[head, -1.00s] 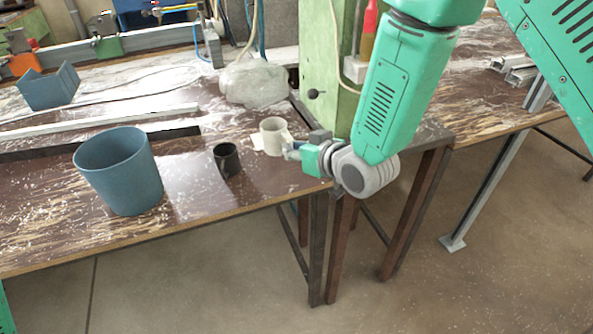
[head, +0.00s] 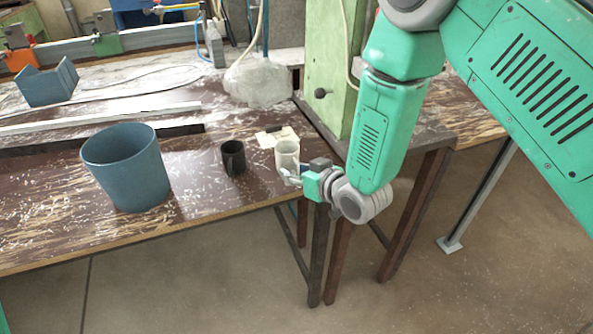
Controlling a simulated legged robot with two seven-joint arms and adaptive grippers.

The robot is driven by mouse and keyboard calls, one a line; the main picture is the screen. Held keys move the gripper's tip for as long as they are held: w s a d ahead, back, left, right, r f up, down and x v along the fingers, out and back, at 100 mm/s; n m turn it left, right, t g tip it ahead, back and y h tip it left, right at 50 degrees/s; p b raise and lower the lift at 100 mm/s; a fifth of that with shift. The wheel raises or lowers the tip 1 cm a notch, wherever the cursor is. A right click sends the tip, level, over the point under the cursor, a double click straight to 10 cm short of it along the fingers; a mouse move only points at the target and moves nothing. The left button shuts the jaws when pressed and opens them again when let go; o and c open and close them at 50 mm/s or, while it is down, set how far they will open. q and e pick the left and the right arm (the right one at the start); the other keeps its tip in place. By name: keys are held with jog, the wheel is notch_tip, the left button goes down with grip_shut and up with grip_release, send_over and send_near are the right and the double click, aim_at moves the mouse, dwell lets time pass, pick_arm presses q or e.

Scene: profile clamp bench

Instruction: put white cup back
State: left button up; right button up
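The white cup (head: 287,154) is upright near the right end of the brown bench, close to its front edge. My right gripper (head: 288,176) reaches it from the right, with a finger across the cup's lower front. It appears shut on the cup; the far finger is hidden. I cannot tell whether the cup's base touches the bench. A pale square patch (head: 270,138) lies just behind the cup, with a small dark mark on it. My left gripper is not in view.
A black mug (head: 233,158) stands left of the cup, and a large blue-grey bin (head: 125,168) further left. A pale lump (head: 258,82) and a green machine column (head: 333,75) are behind.

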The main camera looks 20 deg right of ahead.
jog(key=shift+s+d, duration=0.1)
jog(key=v, duration=1.2)
jog(key=s+d+f+m+g+h, duration=0.1)
jog(key=s+d+f+g, duration=0.15)
jog(key=s+f, duration=0.35)
jog(key=s+d+f+g+h, duration=0.2)
jog(key=s+f+g, duration=0.15)
jog(key=f, duration=0.45)
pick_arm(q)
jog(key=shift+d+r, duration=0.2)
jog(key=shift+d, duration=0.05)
pick_arm(e)
jog(key=s+d+f+g+h, duration=0.1)
jog(key=s+f+g, duration=0.2)
jog(key=s, duration=0.5)
jog(key=s+f+m+g, duration=0.1)
jog(key=s+f+g, duration=0.2)
jog(key=s, duration=0.5)
jog(key=shift+d+f+h, duration=0.4)
jog(key=shift+f, duration=0.25)
